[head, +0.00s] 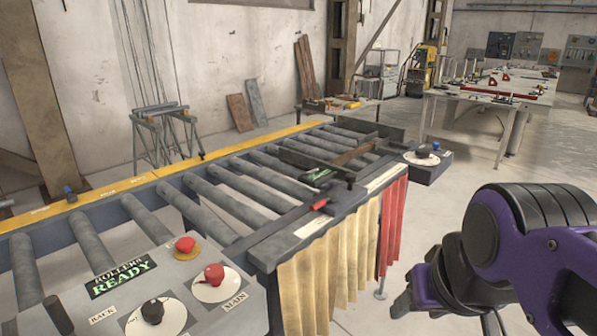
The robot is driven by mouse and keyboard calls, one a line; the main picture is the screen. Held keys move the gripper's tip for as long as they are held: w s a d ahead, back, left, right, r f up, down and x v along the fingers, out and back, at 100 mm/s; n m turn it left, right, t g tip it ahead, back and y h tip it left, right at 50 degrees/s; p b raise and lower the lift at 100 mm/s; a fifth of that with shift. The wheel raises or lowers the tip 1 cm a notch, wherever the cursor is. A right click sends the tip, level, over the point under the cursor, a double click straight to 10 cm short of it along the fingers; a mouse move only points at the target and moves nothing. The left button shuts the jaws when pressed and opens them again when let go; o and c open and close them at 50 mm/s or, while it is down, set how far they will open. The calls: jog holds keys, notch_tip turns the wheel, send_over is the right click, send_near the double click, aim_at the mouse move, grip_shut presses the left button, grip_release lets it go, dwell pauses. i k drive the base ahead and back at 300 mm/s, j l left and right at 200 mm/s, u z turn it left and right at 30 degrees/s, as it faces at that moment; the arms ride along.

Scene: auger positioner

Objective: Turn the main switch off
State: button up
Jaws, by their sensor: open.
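The main switch (214,276) is a red rotary knob on a round white plate, beside the word MAIN, on the grey control panel (190,264) at the lower left of the head view. The exact direction its knob points is hard to tell. My gripper (440,303) is at the lower right, on my purple and black arm, well to the right of the panel and apart from it. It is open, with nothing seen in it, and partly cut off by the bottom edge.
A red mushroom button (185,244) on yellow and a black knob (152,311) sit close to the switch. A display (122,275) reads ROLLERS READY. The roller conveyor (240,208) with hanging curtains (330,262) stands behind. Bare floor lies between curtains and arm.

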aim_at(214, 274)
jog(key=j+u, duration=0.1)
jog(key=u, duration=1.55)
jog(key=k+l, duration=0.1)
jog(key=l, duration=0.15)
jog(key=k+l, duration=0.1)
jog(key=l, duration=0.1)
